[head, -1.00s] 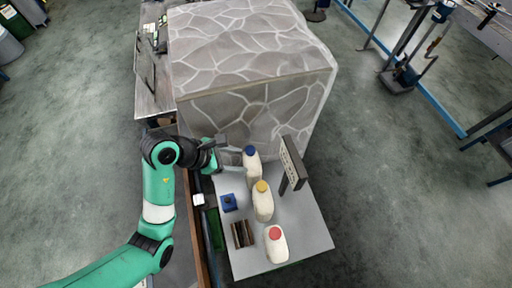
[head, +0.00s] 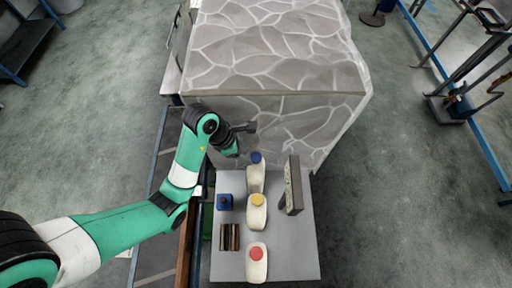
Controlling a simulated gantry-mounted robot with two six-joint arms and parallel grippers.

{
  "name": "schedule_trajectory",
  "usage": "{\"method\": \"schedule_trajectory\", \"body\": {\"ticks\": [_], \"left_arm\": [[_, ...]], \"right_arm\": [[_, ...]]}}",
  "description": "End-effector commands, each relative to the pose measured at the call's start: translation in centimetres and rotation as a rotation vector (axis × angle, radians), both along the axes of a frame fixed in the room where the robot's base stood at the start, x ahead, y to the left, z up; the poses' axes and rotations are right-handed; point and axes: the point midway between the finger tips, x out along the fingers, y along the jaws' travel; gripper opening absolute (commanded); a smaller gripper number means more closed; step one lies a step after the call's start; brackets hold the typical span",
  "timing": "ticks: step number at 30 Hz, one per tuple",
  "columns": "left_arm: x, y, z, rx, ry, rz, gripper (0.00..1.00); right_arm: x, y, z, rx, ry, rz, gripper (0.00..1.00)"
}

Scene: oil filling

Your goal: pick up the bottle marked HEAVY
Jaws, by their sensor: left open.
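Three cream bottles stand in a column on a grey table (head: 298,262). The back one has a blue cap (head: 256,176), the middle one a yellow cap (head: 257,214), and the front one a red cap (head: 256,264). No label reading HEAVY can be made out on any of them. My left gripper (head: 248,133) is open and empty, behind and slightly left of the blue-capped bottle, apart from it. My right gripper is not in view.
A grey upright sign or panel (head: 293,186) stands right of the bottles. A small blue block (head: 225,202) and dark brown pieces (head: 230,237) lie to their left. A large stone-patterned block (head: 290,90) rises behind the table. The table's front right is clear.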

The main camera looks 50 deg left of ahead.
Motion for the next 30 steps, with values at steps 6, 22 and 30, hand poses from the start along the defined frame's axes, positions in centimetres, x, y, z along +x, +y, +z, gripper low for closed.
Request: {"method": "schedule_trajectory", "body": {"ticks": [6, 22, 30], "left_arm": [[0.8, -0.7, -1.8, -0.002, 0.005, -0.003, 0.61], [2.0, -1.3, -4.5, 0.0, -0.001, 0.0, 0.43], [2.0, -1.3, -4.4, 0.0, -0.001, 0.0, 0.0]], "right_arm": [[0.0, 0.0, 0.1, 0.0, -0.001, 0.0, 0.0], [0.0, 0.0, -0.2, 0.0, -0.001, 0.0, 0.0], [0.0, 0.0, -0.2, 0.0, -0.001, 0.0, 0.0]]}}
